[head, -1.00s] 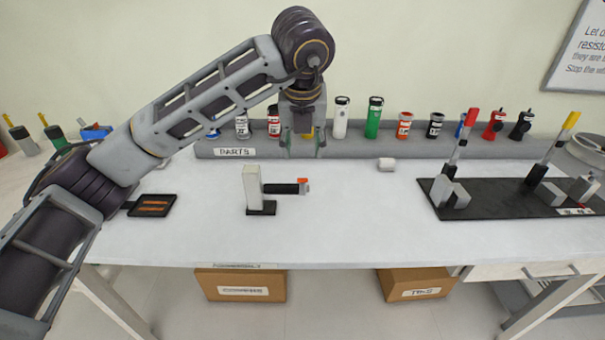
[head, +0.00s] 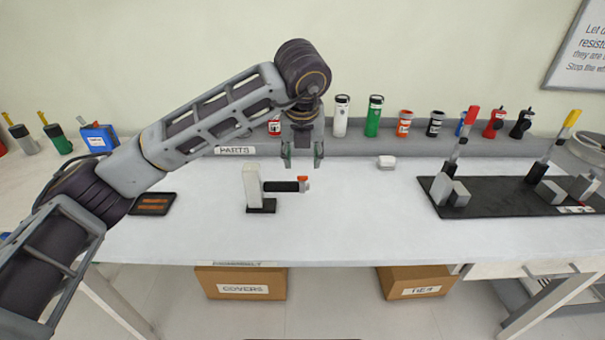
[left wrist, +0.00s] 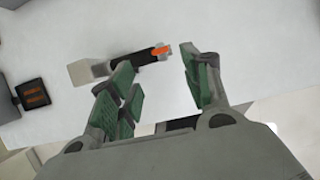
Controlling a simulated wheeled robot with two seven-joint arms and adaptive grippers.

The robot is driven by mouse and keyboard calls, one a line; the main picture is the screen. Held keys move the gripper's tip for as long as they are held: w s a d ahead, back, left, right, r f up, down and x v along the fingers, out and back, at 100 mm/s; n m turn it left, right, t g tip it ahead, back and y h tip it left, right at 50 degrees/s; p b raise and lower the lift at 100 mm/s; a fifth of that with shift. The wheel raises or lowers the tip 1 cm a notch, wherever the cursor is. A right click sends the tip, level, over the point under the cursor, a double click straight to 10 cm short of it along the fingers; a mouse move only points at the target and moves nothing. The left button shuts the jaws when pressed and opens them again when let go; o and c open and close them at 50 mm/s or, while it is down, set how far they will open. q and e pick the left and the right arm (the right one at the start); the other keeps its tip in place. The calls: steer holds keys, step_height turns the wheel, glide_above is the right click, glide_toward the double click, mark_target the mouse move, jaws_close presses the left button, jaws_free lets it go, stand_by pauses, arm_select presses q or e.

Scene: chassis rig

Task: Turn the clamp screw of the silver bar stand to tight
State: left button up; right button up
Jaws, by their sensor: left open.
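The silver bar stand (head: 252,187) is an upright pale block on a small dark base on the table. A black bar (head: 281,187) sticks out from it to the right. An orange-red clamp screw (head: 303,179) sits at the bar's right end. My left gripper (head: 302,163) is open and empty, pointing down above and slightly behind the screw. In the left wrist view the stand (left wrist: 82,71) and the orange screw (left wrist: 161,49) show beyond the gripper's two green-padded fingers (left wrist: 155,85). My right gripper is not in view.
A black fixture board (head: 500,210) with red- and yellow-handled clamps lies at the right. A dark tray (head: 153,204) lies left of the stand. A small white block (head: 386,162) sits behind right. Several bottles line the grey parts rack (head: 350,146). The front table middle is clear.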

mark_target(303, 177)
arm_select(q)
steer(key=x, duration=0.6)
steer(key=shift+w+f, duration=0.2)
steer(key=shift+f, duration=0.15)
steer(key=shift+w+f, duration=0.25)
steer(key=shift+f, duration=0.35)
steer(key=shift+w+f, duration=0.1)
steer(key=shift+f, duration=0.15)
steer(key=c, duration=1)
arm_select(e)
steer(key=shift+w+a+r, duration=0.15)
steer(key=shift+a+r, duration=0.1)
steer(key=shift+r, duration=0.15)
